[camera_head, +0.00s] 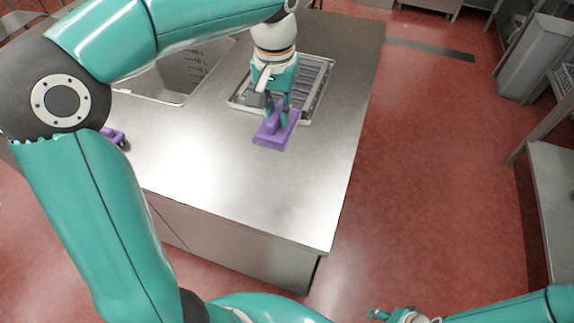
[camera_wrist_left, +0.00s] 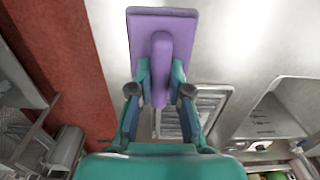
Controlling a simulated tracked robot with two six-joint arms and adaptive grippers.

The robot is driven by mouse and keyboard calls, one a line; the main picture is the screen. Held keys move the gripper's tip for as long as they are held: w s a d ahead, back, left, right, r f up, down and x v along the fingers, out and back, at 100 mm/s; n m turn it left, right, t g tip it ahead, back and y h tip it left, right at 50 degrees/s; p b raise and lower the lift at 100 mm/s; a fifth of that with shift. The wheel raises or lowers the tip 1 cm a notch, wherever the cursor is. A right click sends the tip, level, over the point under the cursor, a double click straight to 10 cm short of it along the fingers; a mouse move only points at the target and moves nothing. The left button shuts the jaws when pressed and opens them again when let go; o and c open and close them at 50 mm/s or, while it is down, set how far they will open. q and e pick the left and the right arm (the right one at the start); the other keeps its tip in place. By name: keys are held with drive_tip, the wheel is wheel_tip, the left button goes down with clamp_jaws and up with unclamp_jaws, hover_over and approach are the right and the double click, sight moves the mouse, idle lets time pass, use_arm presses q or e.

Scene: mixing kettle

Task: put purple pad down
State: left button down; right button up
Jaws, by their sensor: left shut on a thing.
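The purple pad (camera_head: 272,138) is a flat block with a raised handle. It is at the metal counter (camera_head: 230,170), in front of the drain grate; I cannot tell whether it touches the surface. My left gripper (camera_head: 277,108) points down from above and is shut on the pad's handle. In the left wrist view the fingers (camera_wrist_left: 160,95) close on both sides of the handle, and the pad (camera_wrist_left: 183,25) shows beyond them. My right gripper (camera_head: 392,316) is partly in view at the bottom edge of the head view, away from the counter; its jaws are unclear.
The slotted drain grate (camera_head: 314,88) lies just behind the pad. A sunken basin (camera_head: 165,85) with volume marks is to the left. A small purple thing (camera_head: 117,137) shows beside my left arm. The counter's front and right side are clear.

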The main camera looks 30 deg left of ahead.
use_arm(q)
wheel_tip(320, 180, down, 20)
drive_tip(key=shift+r+b, duration=0.25)
drive_tip(key=shift+b, duration=0.1)
drive_tip(key=shift+f, duration=0.1)
drive_tip(key=c, duration=1.1)
unclamp_jaws()
wheel_tip(320, 180, up, 12)
drive_tip(key=shift+s, duration=0.1)
